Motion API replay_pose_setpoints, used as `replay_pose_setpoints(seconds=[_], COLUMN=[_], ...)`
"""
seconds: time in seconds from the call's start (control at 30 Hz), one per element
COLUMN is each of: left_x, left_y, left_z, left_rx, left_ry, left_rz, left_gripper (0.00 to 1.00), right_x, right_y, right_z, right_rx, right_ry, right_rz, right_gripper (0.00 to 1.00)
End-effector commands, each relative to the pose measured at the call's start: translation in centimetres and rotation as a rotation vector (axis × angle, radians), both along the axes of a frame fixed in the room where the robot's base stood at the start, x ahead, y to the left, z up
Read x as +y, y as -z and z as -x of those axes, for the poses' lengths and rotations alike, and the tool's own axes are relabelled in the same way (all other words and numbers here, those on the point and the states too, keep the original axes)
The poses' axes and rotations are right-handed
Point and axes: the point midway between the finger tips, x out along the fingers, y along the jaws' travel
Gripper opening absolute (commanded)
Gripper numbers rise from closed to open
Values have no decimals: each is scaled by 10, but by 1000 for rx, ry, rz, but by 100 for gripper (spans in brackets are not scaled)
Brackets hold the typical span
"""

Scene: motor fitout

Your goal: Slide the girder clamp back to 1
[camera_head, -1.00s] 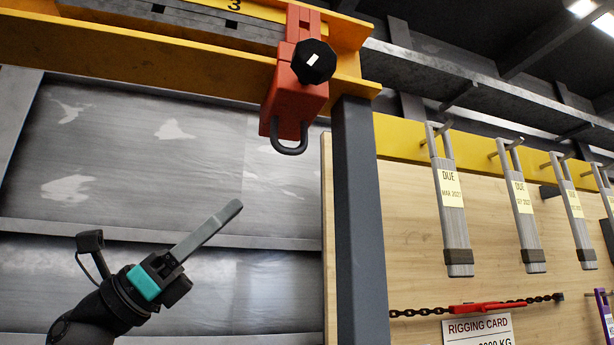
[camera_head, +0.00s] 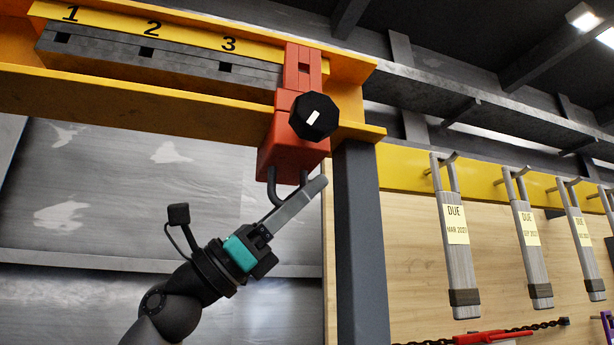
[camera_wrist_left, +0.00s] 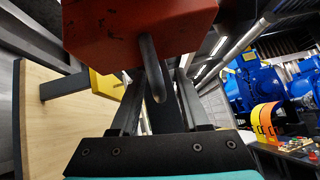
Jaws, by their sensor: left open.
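The red girder clamp (camera_head: 293,155) hangs on the yellow girder (camera_head: 150,108), right of the mark 3 at the girder's right end. A black knob (camera_head: 314,118) with a white mark is on its front, and a dark loop (camera_head: 272,188) hangs beneath. The mark 1 (camera_head: 72,14) is at the strip's left end. My left gripper (camera_head: 318,186) is open at the loop, just below the clamp body. In the left wrist view the clamp (camera_wrist_left: 135,28) is overhead and the loop (camera_wrist_left: 153,75) lies between the fingers. Whether they touch it, I cannot tell. My right gripper is not in view.
A dark post (camera_head: 361,245) stands just right of the clamp. A wooden board (camera_head: 400,285) with hanging grey slings (camera_head: 457,245) is farther right. A slotted grey bar (camera_head: 150,58) runs along the girder below the numbers. Left of the clamp, the space under the girder is clear.

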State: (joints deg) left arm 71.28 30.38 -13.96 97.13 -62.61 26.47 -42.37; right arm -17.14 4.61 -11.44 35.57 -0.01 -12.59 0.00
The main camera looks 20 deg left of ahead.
Motion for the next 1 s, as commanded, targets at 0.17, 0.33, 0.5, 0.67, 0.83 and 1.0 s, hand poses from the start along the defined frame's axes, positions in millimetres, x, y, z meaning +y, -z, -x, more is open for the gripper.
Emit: replay_pose_setpoints(seconds=[0.17,0.33,0.5,0.67,0.83,1.0], left_x=[-5,-5,-5,-5,-5,-6], left_y=[-5,-4,-4,-4,-4,-4], left_z=[-2,-2,-2,-2,-1,-1], left_rx=[1,1,1,1,0,0], left_ry=[1,1,1,1,2,3], left_rz=[0,0,0,0,-2,-2], left_gripper=[46,46,32,14,0,0], right_x=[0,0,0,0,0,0], right_y=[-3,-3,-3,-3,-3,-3], right_z=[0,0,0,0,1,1], right_rx=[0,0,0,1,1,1], right_ry=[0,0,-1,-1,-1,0], right_rz=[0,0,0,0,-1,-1], right_gripper=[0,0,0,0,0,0])
